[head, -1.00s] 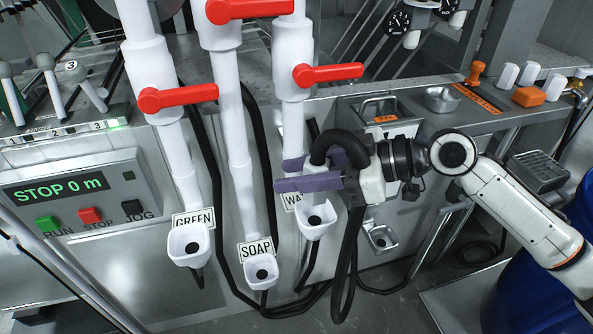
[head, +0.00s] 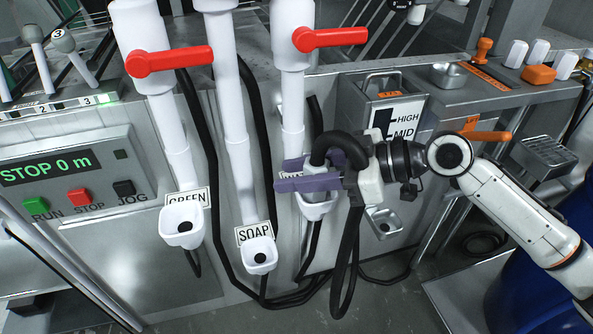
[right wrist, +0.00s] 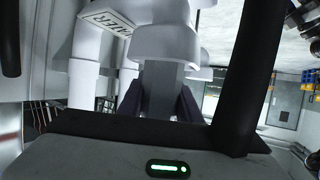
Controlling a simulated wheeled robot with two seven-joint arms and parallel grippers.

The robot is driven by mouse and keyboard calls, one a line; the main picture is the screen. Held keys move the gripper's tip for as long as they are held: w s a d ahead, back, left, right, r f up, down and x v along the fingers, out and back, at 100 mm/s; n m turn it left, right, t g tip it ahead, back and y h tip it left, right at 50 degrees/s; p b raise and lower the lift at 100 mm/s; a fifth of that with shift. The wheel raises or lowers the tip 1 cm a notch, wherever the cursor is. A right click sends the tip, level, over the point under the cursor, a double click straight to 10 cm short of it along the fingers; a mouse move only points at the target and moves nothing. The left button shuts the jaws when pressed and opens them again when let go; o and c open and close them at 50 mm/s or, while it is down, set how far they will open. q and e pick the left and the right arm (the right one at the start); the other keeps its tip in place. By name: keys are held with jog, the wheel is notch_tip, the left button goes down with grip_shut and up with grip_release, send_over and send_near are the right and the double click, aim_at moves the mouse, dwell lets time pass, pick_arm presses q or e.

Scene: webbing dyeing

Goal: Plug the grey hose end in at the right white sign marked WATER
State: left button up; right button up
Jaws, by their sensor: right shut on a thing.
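The WATER sign (right wrist: 110,18) shows upside down at the top left of the right wrist view. In the head view my gripper largely covers it. My right gripper (head: 283,178), with purple fingers, is at that sign, just over the white cup (head: 318,208) below it. The gripper is shut on the grey hose end (right wrist: 158,90), which points at a white flanged part (right wrist: 165,45). I cannot tell whether the end sits inside the cup. A black hose (head: 345,270) loops over the gripper and hangs down. My left gripper is out of view.
A HIGH/MID board (head: 398,122) stands behind my right arm. A blue barrel (head: 540,300) is at the lower right.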

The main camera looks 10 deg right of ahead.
jog(key=o, duration=1.3)
jog(key=shift+d, duration=0.1)
